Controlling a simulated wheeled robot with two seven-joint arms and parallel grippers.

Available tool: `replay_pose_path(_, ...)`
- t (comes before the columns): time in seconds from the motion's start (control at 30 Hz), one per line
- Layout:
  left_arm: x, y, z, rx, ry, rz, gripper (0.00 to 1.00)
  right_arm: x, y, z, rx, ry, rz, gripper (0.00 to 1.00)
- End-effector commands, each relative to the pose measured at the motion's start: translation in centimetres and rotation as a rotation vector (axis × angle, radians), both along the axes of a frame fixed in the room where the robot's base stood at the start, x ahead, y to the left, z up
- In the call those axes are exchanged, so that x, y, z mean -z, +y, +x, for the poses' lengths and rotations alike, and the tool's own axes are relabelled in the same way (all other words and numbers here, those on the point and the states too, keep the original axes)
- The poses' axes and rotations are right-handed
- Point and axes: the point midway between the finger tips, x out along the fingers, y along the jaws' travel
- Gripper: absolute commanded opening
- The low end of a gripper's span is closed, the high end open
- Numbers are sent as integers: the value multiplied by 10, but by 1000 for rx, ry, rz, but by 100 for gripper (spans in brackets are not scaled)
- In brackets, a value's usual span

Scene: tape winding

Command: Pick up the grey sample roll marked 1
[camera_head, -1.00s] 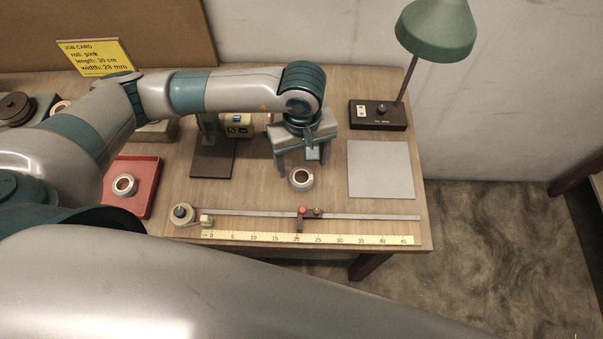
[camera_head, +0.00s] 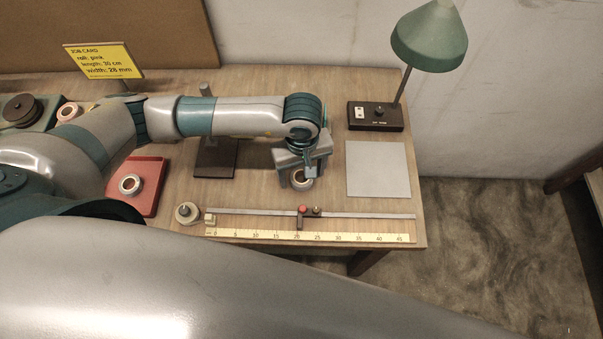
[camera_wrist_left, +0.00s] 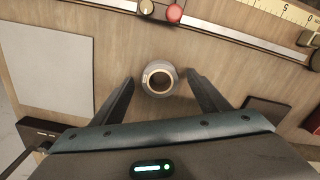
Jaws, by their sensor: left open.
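A small grey roll (camera_head: 302,180) stands on the table behind the ruler. No mark on it can be read. In the wrist view the roll (camera_wrist_left: 159,79) shows its pale ring and dark centre hole. My left gripper (camera_head: 300,183) is open just above it. In the wrist view the left gripper's fingers (camera_wrist_left: 160,82) lie on either side of the roll, with a gap on both sides. Another ring-shaped roll (camera_head: 130,184) lies in the red tray (camera_head: 151,199) at left. My right gripper is not in view.
A slide rail (camera_head: 360,215) with a red knob and a yellow ruler (camera_head: 340,237) run along the front edge. A grey plate (camera_head: 378,170) and green lamp (camera_head: 430,38) are at right. A dark stand base (camera_head: 215,170) is left of the gripper. A yellow job card (camera_head: 104,61) stands behind.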

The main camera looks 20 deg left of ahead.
Motion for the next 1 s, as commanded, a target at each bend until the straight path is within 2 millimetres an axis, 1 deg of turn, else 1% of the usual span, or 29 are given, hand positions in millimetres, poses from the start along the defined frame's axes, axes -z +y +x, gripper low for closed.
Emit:
replay_pose_path(0.03,4,0,-1,-1,3,2,68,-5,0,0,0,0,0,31)
replay_pose_path(0.2,13,0,0,0,-1,1,68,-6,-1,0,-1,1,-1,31)
replay_pose_path(0.63,13,0,0,1,-1,1,68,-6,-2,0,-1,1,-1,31)
replay_pose_path(0.67,13,0,0,1,-1,1,61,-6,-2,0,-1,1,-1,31)
replay_pose_path(0.7,13,0,0,1,-1,0,52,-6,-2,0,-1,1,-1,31)
replay_pose_path(0.77,13,0,0,1,-1,0,37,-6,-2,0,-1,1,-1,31)
replay_pose_path(0.8,13,0,0,1,-1,1,28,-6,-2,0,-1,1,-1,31)
replay_pose_path(0.83,13,0,0,1,-1,1,25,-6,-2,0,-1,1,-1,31)
replay_pose_path(1.0,13,0,0,1,-1,0,25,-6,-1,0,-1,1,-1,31)
